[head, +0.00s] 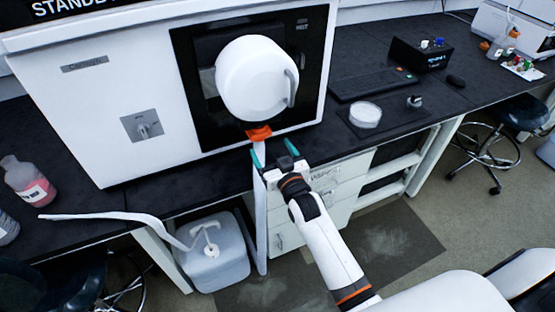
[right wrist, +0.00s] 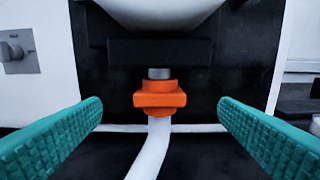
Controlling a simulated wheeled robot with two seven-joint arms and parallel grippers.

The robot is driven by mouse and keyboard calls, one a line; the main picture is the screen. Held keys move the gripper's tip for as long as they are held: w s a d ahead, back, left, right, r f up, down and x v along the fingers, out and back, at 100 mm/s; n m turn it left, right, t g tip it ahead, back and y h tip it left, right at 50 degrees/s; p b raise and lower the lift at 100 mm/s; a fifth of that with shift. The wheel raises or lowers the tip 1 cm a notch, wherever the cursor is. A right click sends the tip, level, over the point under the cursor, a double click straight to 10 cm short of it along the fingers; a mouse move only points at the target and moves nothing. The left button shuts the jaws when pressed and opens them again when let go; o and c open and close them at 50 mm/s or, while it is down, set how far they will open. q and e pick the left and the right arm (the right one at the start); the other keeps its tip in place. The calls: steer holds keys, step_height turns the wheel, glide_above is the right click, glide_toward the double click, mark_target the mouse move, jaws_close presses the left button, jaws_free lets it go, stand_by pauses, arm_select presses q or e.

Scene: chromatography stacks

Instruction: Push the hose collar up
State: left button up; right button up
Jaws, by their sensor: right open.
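The orange hose collar (head: 259,133) sits under the round white housing (head: 256,80) on the front of the white instrument. In the right wrist view the collar (right wrist: 159,97) is near the middle, with a short grey fitting (right wrist: 159,73) above it and the white hose (right wrist: 150,150) running down from it. My right gripper (head: 274,150) is open just below and in front of the collar. Its teal fingers stand to both sides of the hose and collar in the right wrist view (right wrist: 160,118), apart from both. My left gripper is not in view.
The hose hangs over the bench's front edge. A white jug (head: 215,262) stands on the floor. A pink bottle (head: 28,182) stands on the bench at left. A keyboard (head: 372,84) and a white dish (head: 365,115) lie to the right. A stool (head: 510,115) stands at far right.

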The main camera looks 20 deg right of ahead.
steer(key=s, duration=0.3)
steer(key=shift+s, duration=0.35)
steer(key=shift+f, duration=0.1)
steer(key=s+f+g, duration=0.3)
steer(key=s+f, duration=0.2)
steer(key=f, duration=0.6)
steer(key=s+a+f+n+g, duration=0.15)
steer(key=s+f, duration=0.25)
steer(key=f, duration=0.6)
steer(key=s+f+m+g, duration=0.1)
steer(key=s+f+g, duration=0.35)
steer(key=f, duration=0.65)
steer(key=s+d+f+g, duration=0.1)
steer(key=s+f+g, duration=0.1)
steer(key=s+f, duration=0.4)
steer(key=s+d+f+n+g, duration=0.1)
steer(key=s+f, duration=0.4)
steer(key=s, duration=1.1)
steer(key=s+d+f+g, duration=0.2)
steer(key=s+f+g, duration=0.3)
steer(key=s, duration=0.6)
steer(key=shift+s+d+f+h, duration=0.3)
steer(key=shift+d+f, duration=0.05)
steer(key=shift+f, duration=0.45)
steer(key=shift+n, duration=0.25)
